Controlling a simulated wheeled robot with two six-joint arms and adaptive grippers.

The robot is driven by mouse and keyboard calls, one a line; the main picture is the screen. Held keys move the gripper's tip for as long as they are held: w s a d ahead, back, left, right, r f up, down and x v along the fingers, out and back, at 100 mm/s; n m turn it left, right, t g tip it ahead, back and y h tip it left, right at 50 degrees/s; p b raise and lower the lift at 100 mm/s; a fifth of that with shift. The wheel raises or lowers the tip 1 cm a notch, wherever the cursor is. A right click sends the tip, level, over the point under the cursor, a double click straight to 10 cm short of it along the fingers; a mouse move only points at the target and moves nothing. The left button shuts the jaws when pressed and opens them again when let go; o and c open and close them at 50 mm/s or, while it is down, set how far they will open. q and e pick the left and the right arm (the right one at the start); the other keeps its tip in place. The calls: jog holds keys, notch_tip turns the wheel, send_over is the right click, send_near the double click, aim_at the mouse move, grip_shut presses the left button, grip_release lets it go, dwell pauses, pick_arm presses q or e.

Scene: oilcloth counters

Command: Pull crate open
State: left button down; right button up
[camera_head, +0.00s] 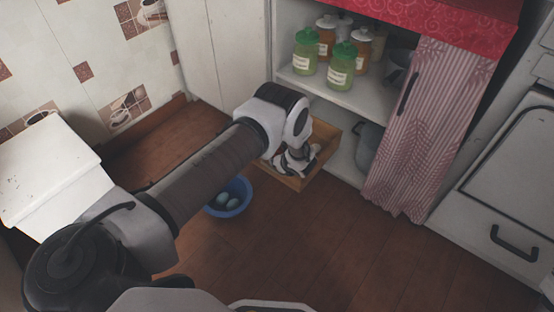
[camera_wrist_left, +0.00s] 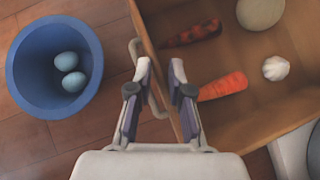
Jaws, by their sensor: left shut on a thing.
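The wooden crate (camera_head: 324,162) sits low at the cabinet, sticking out from under its shelf over the floor. In the left wrist view the crate (camera_wrist_left: 255,112) holds carrots (camera_wrist_left: 222,86), a white garlic bulb (camera_wrist_left: 275,68) and a round pale vegetable (camera_wrist_left: 260,11). A pale handle (camera_wrist_left: 136,50) is on its near wall. My left gripper (camera_wrist_left: 155,88) is shut on the handle, with a finger on each side. In the head view my left gripper (camera_head: 295,160) is at the crate's front, and the arm hides part of the crate. My right gripper is not in view.
A blue bowl (camera_head: 242,187) with pale blue eggs stands on the floor close to the crate's front left; it also shows in the wrist view (camera_wrist_left: 22,75). Jars (camera_head: 341,69) stand on the shelf above. A striped curtain (camera_head: 425,130) hangs right.

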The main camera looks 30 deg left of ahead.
pick_arm(q)
jog(key=shift+s, duration=0.45)
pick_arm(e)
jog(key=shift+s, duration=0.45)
pick_arm(q)
jog(key=c, duration=1.1)
grip_release()
jog(key=shift+f, duration=0.1)
jog(key=v, duration=1.2)
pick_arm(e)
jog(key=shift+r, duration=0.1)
